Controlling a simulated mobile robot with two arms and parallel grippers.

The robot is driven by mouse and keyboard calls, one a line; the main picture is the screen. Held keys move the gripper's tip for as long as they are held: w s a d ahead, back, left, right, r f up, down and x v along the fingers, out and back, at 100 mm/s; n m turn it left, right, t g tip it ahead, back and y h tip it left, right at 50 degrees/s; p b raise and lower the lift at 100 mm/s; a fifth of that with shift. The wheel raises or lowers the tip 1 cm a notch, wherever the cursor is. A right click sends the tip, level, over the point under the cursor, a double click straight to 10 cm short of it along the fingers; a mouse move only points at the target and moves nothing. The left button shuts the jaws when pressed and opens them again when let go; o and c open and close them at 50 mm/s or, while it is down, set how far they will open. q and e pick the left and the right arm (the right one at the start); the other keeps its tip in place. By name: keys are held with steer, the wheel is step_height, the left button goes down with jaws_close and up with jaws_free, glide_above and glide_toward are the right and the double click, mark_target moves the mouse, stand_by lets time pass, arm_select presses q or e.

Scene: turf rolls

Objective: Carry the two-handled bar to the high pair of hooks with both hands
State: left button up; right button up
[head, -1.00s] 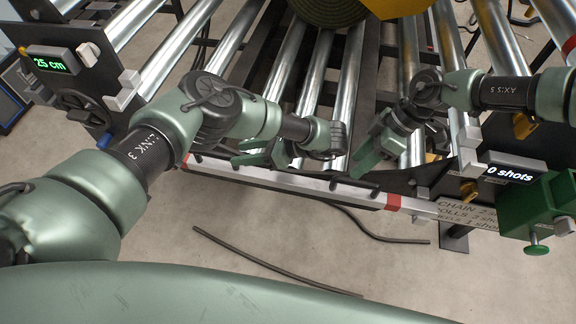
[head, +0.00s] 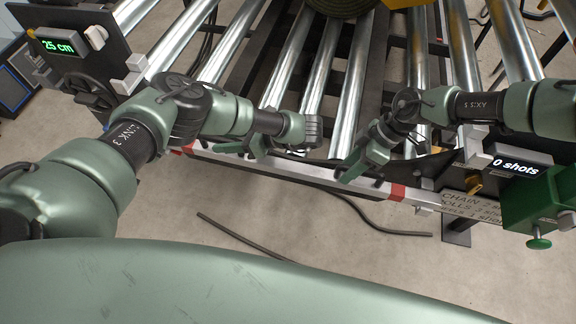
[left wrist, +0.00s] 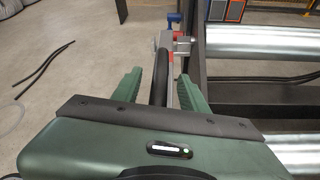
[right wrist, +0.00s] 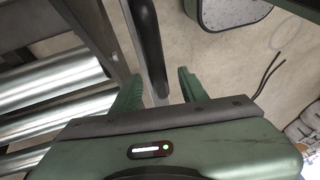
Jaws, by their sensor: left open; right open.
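The bar (head: 290,172) is long and pale grey with a red band near each end. It lies along the front of the roller frame. My left gripper (head: 250,148) is open over its left part. In the left wrist view, a black handle (left wrist: 160,75) runs between the open green fingers (left wrist: 160,90). My right gripper (head: 360,163) is open over the bar's right part. In the right wrist view, another black handle (right wrist: 150,48) lies between its open fingers (right wrist: 158,92). Pale grey brackets show at the left side plate (head: 128,84) and right side (head: 474,152); which are the high hooks I cannot tell.
Shiny rollers (head: 350,90) fill the frame behind the bar. A left display (head: 58,47) reads 25 cm; a right display (head: 516,165) reads 0 shots, beside a green box (head: 540,200).

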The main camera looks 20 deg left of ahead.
arm_select(q)
steer(key=shift+a, duration=0.25)
arm_select(e)
steer(key=shift+f, duration=0.2)
arm_select(q)
jaws_close()
arm_select(e)
jaws_close()
steer(key=shift+a+r, duration=0.15)
stand_by(0.8)
